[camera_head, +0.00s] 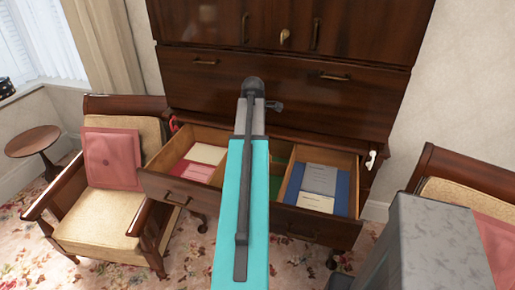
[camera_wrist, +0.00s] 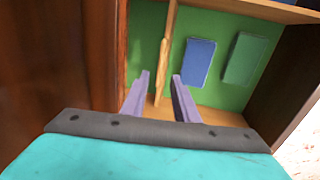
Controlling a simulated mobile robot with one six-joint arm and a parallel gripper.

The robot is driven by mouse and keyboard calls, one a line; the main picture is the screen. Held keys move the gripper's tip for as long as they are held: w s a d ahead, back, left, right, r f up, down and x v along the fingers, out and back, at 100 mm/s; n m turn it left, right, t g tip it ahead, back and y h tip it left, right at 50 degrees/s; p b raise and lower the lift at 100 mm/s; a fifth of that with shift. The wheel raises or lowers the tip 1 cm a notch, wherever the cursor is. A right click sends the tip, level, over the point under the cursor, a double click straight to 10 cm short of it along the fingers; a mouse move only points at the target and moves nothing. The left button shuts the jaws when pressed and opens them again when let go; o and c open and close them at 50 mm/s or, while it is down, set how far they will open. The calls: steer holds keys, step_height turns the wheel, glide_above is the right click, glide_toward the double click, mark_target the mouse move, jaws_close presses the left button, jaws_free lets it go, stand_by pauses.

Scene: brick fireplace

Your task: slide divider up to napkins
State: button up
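A drawer (camera_head: 165,185) stands pulled out of the dark wooden cabinet, with thin wooden dividers across it. One divider (camera_head: 289,175) shows just right of my arm in the head view. In the wrist view a divider (camera_wrist: 168,40) runs down the picture between my two fingers. My gripper (camera_wrist: 161,76) is open, its fingers one on each side of the divider in the picture; contact cannot be told. Flat folded pieces lie inside: cream and pink ones (camera_head: 205,154) at left, blue and pale ones (camera_head: 320,179) at right. Which are the napkins is unclear. My arm hides the drawer's middle.
The cabinet front (camera_head: 300,90) rises behind the drawer. An armchair (camera_head: 110,165) with a pink cushion stands at left, another chair (camera_head: 465,180) at right. A small round table (camera_head: 33,141) is at far left. In the wrist view, dark wood (camera_wrist: 60,60) fills the left side.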

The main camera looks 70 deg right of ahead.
steer(key=shift+d+f+p, duration=0.25)
steer(key=shift+f+p, duration=0.05)
steer(key=shift+f, duration=0.95)
steer(key=shift+d+f+p, duration=0.25)
steer(key=shift+f, duration=1)
steer(key=shift+c, duration=0.3)
jaws_close()
